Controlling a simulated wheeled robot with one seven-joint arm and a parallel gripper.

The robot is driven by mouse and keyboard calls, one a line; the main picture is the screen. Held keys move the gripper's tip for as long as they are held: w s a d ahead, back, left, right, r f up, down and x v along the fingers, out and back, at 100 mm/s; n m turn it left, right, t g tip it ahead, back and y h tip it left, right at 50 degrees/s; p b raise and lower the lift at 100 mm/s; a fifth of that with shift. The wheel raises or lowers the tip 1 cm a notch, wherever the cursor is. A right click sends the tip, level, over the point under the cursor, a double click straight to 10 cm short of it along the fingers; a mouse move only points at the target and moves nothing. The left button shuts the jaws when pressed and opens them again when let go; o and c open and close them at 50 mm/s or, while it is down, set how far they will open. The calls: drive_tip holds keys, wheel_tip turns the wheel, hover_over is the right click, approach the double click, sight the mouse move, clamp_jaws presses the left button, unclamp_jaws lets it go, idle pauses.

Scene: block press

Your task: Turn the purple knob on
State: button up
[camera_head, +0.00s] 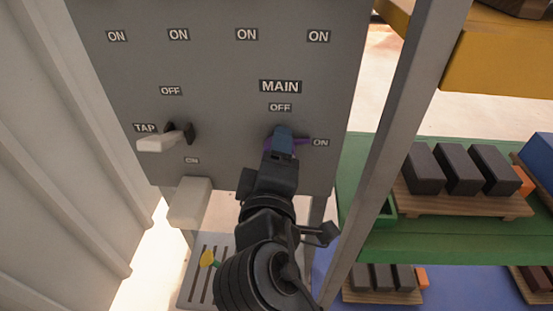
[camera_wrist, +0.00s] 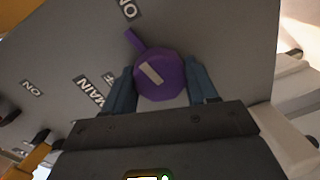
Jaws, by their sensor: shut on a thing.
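The purple knob (camera_wrist: 161,78) is on the grey panel (camera_head: 220,85), under the MAIN and OFF labels. Its pointer sticks out to the right in the head view, towards the ON label (camera_head: 321,142). In the wrist view the pointer also aims at an ON label (camera_wrist: 128,8), and a pale bar marks the knob's face. My gripper (camera_head: 281,141) is at the knob, with a blue finger on each side, shut on it. In the head view the fingers hide most of the knob, leaving only purple edges showing.
A white lever (camera_head: 163,142) marked TAP juts from the panel to the left of my gripper. A grey post (camera_head: 395,130) and green shelving (camera_head: 430,240) with dark blocks stand close on the right. A slatted grate (camera_head: 195,285) lies below.

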drive_tip(key=shift+m+b, duration=0.55)
drive_tip(key=shift+m, duration=0.55)
drive_tip(key=o, duration=1)
drive_tip(key=shift+o, duration=0.2)
drive_tip(key=s, duration=0.7)
drive_tip(key=shift+s+r, duration=0.3)
drive_tip(key=shift+s, duration=0.1)
